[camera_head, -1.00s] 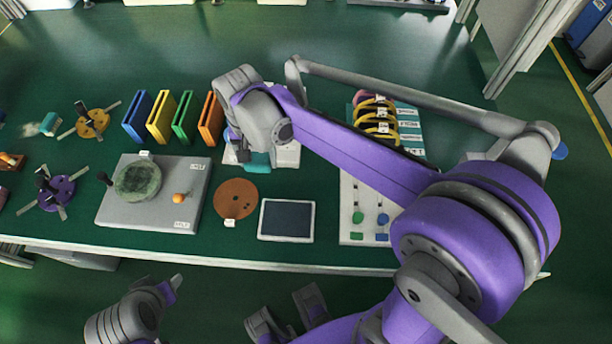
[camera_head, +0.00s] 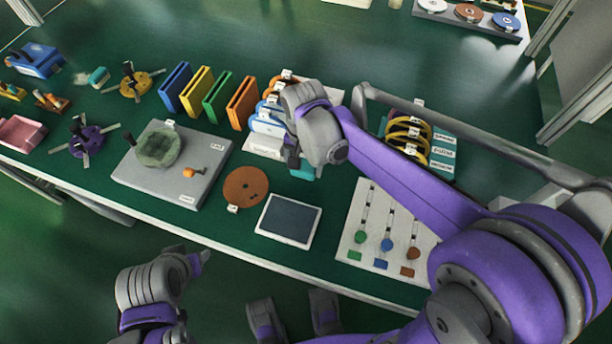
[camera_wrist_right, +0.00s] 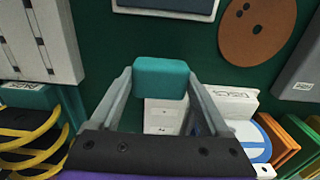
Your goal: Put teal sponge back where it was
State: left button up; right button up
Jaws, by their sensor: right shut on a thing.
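The teal sponge (camera_wrist_right: 160,78) is a small rounded block held between the two fingertips of my right gripper (camera_head: 298,162). In the head view the sponge (camera_head: 303,172) shows only in part under the gripper, in front of a white holder with blue and orange rings. It appears to be above the table, apart from the brown disc and the tablet. My left gripper (camera_head: 198,262) is low at the left, in front of the table edge; its finger gap is not clear. Another small teal block (camera_head: 98,76) lies at the far left.
The brown disc (camera_head: 246,186) and dark tablet (camera_head: 289,219) lie near the front edge. A grey plate with a green round pad (camera_head: 159,147) is left of them. Upright coloured frames (camera_head: 217,97) stand behind. A slider panel (camera_head: 385,238) and yellow rings (camera_head: 408,137) are at the right.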

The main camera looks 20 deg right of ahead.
aim_at(305, 182)
jog(key=shift+f+b, duration=0.3)
jog(key=shift+f, duration=2.25)
jog(key=shift+f, duration=0.1)
jog(key=o, duration=1.2)
jog(key=shift+c, duration=0.2)
jog(key=shift+r, duration=0.2)
notch_tip(305, 182, up, 12)
jog(key=shift+f+p, duration=0.1)
jog(key=shift+p, duration=0.75)
jog(key=s+d+f+n+t, duration=0.1)
jog(key=s+d+f+n, duration=0.1)
jog(key=s, duration=0.3)
jog(key=s+d+f+n+t, duration=0.2)
jog(key=s, duration=0.3)
jog(key=s+d+f+n+t, duration=0.2)
jog(key=s, duration=0.3)
jog(key=shift+s+d+f+n, duration=0.1)
jog(key=shift+s+d+n, duration=0.25)
jog(key=shift+s+n, duration=0.05)
